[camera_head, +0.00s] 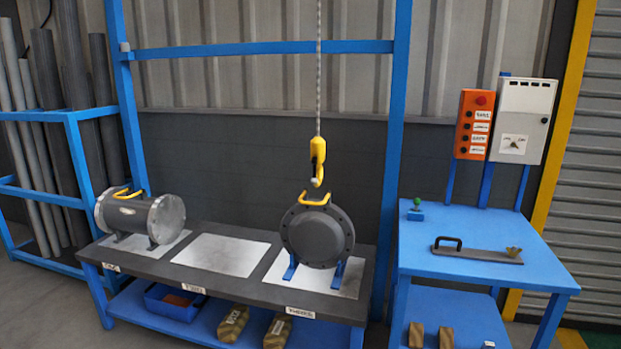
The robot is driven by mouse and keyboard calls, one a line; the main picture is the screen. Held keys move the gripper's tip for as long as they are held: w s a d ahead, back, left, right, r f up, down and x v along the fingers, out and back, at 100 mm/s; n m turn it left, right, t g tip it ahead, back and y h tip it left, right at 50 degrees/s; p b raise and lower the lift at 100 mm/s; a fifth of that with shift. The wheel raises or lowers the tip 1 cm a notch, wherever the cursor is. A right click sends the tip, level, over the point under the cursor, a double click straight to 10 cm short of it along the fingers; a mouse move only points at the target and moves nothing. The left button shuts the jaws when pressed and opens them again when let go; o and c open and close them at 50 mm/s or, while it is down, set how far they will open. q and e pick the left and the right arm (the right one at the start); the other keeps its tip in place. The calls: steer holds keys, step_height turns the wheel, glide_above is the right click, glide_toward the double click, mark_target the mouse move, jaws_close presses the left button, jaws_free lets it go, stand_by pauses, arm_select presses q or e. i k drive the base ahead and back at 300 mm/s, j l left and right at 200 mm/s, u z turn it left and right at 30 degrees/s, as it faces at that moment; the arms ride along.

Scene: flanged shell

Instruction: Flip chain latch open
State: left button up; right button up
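A chain (318,60) hangs from above at the middle of the picture. A yellow hook (318,158) is at its lower end; the latch on it is too small to make out as open or shut. The hook hangs above the yellow handle (315,199) of a dark round flanged shell (318,238), with a small gap between them. The shell stands on blue supports on the pad near the label "THREE". Neither of my grippers is in view.
A grey flanged cylinder (140,216) with a yellow handle lies on the bench's left pad. The middle pad (221,254) is empty. A blue table (440,258) at right bears a handled bar (478,253) and a small green-knobbed item (416,209). An orange control box (475,125) stands behind.

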mark_target(314, 180)
steer(key=i+l+u, duration=0.3)
steer(key=i+l, duration=0.25)
steer(key=i, duration=0.35)
steer(key=i+l+u, duration=0.3)
steer(key=i+l, duration=0.4)
steer(key=i, duration=0.15)
